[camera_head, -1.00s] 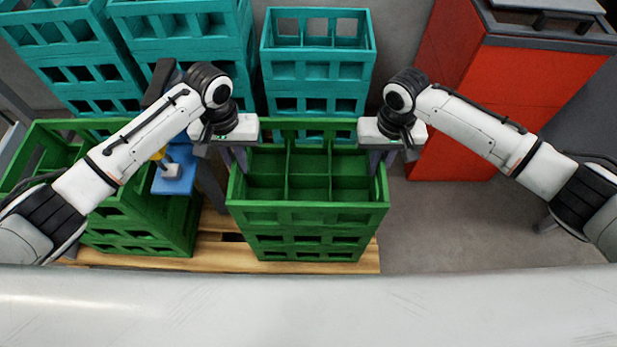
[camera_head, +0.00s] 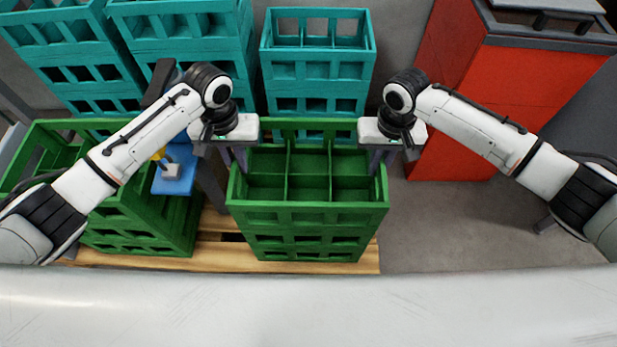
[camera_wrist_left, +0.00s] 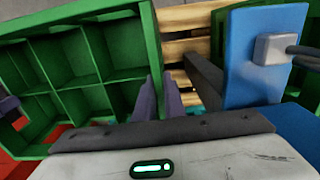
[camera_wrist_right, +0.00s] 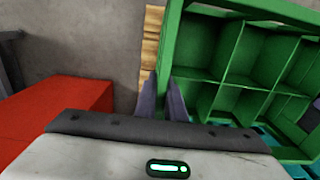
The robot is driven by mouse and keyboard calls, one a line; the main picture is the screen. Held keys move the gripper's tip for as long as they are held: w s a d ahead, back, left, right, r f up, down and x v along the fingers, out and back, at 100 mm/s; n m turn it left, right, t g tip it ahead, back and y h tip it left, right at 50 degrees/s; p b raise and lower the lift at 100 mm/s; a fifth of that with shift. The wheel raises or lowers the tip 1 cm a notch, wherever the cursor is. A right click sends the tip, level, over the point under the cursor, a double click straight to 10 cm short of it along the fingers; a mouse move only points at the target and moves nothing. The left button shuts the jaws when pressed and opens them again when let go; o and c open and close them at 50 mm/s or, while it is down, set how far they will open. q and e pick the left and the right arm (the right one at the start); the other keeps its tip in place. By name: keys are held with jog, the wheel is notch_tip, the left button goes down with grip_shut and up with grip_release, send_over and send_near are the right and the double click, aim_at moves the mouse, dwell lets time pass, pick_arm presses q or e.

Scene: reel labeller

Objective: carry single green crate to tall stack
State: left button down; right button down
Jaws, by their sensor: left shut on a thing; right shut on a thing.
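An empty green crate with compartments (camera_head: 306,216) is upright in the middle of the head view, above or on the pallet; I cannot tell if it touches. My left gripper (camera_head: 238,160) is shut on its left wall, and my right gripper (camera_head: 378,160) is shut on its right wall. In the left wrist view the fingers (camera_wrist_left: 160,97) pinch the crate wall (camera_wrist_left: 150,45). In the right wrist view the fingers (camera_wrist_right: 166,98) pinch the opposite wall (camera_wrist_right: 170,45). Another green stack (camera_head: 140,225) stands at the left.
Teal crate stacks (camera_head: 318,72) stand behind. A blue panel with a grey box (camera_head: 175,172) on a dark post is between the green crates. A red cabinet (camera_head: 470,110) stands at the right. The wooden pallet (camera_head: 220,255) lies below. Grey floor (camera_head: 450,230) is free at the right.

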pick_arm(q)
jog(key=shift+r, duration=0.2)
pick_arm(e)
jog(key=shift+r, duration=0.2)
